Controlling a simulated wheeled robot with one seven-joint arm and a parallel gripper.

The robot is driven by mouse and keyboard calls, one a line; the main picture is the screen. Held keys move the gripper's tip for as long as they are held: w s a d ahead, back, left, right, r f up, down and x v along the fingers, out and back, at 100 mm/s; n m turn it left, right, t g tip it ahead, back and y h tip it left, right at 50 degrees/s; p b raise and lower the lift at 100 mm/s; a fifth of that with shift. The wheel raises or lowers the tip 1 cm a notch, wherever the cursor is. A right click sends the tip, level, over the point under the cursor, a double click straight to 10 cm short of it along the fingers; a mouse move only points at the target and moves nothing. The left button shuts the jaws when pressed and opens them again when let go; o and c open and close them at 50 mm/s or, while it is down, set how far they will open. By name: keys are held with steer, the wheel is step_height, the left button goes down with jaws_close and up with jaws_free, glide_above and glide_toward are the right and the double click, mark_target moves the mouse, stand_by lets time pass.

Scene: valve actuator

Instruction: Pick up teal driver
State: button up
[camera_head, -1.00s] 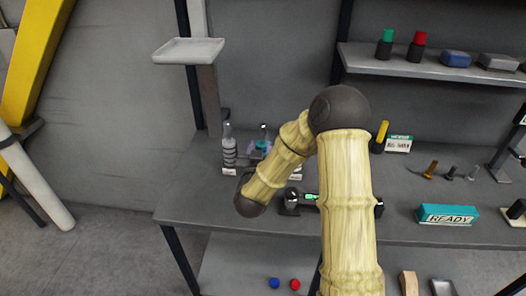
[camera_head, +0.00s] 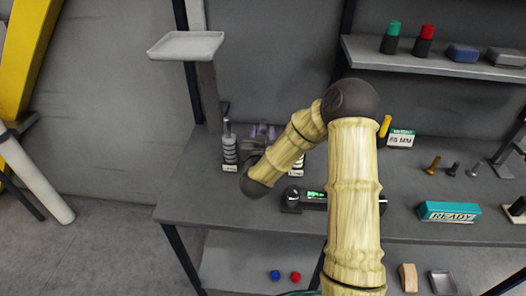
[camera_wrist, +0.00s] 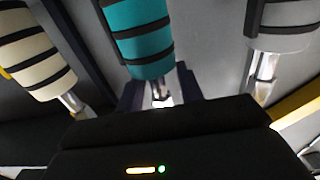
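The teal driver (camera_wrist: 138,38) shows large in the wrist view, its black-banded handle at the top centre and its metal shaft pointing down. My gripper (camera_wrist: 160,92) has its dark purple fingers apart, one on each side of the shaft. I cannot tell whether either finger touches the driver. In the head view my gripper (camera_head: 262,132) is small, at the back left of the bench, partly behind my arm. The teal driver cannot be made out there.
A cream driver (camera_wrist: 35,50) and a grey driver (camera_wrist: 284,28) flank the teal one closely. In the head view a banded driver (camera_head: 229,150) stands left of my gripper. A teal READY box (camera_head: 449,211) lies on the bench at right. A small shelf (camera_head: 186,45) hangs above left.

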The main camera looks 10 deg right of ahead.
steer(key=shift+s, duration=0.2)
steer(key=shift+d, duration=0.1)
steer(key=shift+w, duration=0.15)
jaws_close()
steer(key=shift+d, duration=0.1)
steer(key=shift+a, duration=0.25)
steer(key=shift+d+r, duration=0.1)
steer(key=shift+d, duration=0.05)
stand_by(0.6)
steer(key=shift+r, duration=0.1)
